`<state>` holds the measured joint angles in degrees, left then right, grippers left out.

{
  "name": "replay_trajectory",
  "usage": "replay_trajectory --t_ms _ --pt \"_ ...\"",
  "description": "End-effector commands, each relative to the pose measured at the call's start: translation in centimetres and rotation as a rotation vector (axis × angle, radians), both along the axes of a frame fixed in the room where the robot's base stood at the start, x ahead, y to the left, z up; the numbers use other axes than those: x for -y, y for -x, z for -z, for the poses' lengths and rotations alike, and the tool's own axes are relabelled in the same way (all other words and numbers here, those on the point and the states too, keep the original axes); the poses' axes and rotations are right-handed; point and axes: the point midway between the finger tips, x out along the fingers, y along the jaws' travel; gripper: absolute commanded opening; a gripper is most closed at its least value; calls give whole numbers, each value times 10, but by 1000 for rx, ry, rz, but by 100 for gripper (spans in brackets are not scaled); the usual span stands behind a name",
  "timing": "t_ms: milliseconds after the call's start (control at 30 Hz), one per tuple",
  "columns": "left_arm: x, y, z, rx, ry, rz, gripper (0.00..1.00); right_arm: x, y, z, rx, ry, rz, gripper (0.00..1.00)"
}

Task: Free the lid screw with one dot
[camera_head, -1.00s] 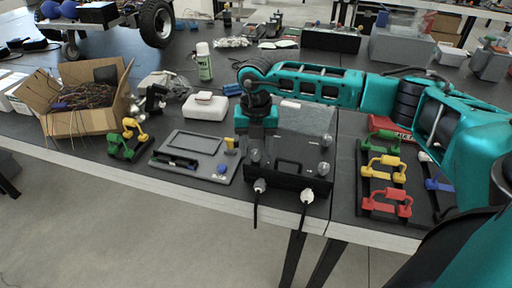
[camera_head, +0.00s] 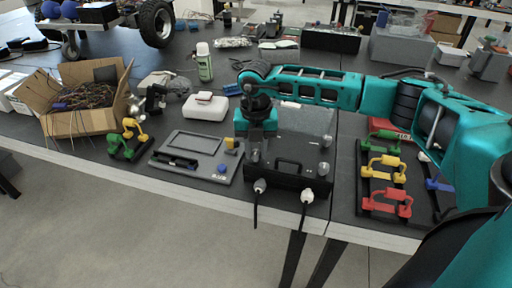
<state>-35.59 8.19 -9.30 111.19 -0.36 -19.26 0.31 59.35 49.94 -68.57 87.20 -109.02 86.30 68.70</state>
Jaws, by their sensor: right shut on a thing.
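The robot chassis (camera_head: 289,181) is a dark box near the table's front edge, with a grey lid (camera_head: 305,121) on top. Round grey screw knobs show at the lid's near left (camera_head: 253,156), near right (camera_head: 323,169) and right side (camera_head: 327,141). My right gripper (camera_head: 257,135) points down at the lid's far left corner. It is shut on a lid screw there, which the gripper itself hides. The dots on the screws are too small to read. My left gripper is not in view.
A grey panel with a screen (camera_head: 196,148) lies left of the chassis. A rack of green, yellow and red handles (camera_head: 383,172) stands to the right. A white box (camera_head: 205,107), a spray can (camera_head: 204,63) and a cardboard box of wires (camera_head: 80,122) are behind and left.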

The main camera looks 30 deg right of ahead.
Motion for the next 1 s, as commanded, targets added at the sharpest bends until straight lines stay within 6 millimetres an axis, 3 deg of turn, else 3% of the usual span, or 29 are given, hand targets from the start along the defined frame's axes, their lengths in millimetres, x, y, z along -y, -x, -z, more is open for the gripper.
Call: replay_trajectory --t_ms 467,1000 --pt "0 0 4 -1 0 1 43 0 0 0 0 0 -132 0" --pt "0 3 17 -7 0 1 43 1 0 1 1 0 -621 0"
